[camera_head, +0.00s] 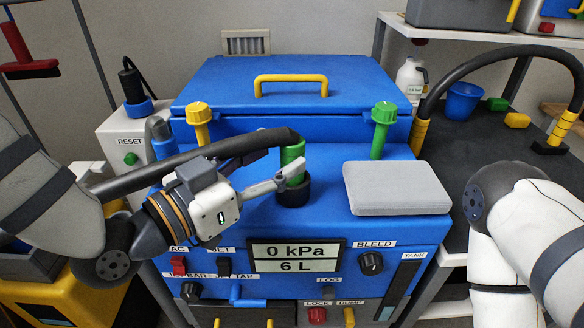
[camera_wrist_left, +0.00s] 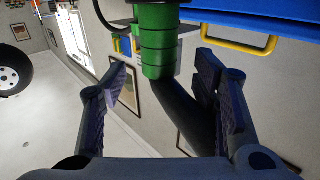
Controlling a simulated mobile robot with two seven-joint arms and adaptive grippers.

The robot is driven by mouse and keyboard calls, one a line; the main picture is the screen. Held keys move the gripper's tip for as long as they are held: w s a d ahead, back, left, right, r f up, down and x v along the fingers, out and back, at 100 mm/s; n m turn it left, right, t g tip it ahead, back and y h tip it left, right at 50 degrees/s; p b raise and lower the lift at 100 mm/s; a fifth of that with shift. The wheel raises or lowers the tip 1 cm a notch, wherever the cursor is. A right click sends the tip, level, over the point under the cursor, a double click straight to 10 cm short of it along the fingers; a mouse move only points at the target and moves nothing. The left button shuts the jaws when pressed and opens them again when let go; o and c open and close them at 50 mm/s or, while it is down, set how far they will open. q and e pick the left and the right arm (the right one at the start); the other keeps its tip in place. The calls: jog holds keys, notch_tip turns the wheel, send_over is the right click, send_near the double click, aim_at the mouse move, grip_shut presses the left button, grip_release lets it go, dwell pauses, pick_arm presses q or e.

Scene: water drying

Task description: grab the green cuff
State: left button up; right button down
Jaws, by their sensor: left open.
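The green cuff (camera_head: 292,155) is a ribbed green sleeve at the end of a thick black hose (camera_head: 180,165). It stands upright over a dark round port (camera_head: 294,193) on top of the blue machine. My left gripper (camera_head: 282,168) is open, coming in from the left, with its fingertips close to the cuff. In the left wrist view the cuff (camera_wrist_left: 155,40) lies between the lines of the two fingers, near and just past the tips of the open left gripper (camera_wrist_left: 163,75). I cannot tell whether they touch. My right gripper is out of view.
The blue machine (camera_head: 235,85) has a yellow handle, a yellow knob (camera_head: 198,115) and a green knob (camera_head: 382,118). A grey pad (camera_head: 397,188) lies right of the cuff. A second black hose (camera_head: 500,62) arches over the right bench with a blue bucket (camera_head: 462,100).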

aim_at(283, 148)
pick_arm(q)
jog(key=x, duration=0.4)
jog(key=shift+w+d+r, duration=0.15)
jog(key=shift+d+r, duration=0.05)
jog(key=shift+r, duration=0.05)
grip_shut()
jog(key=shift+r, duration=0.1)
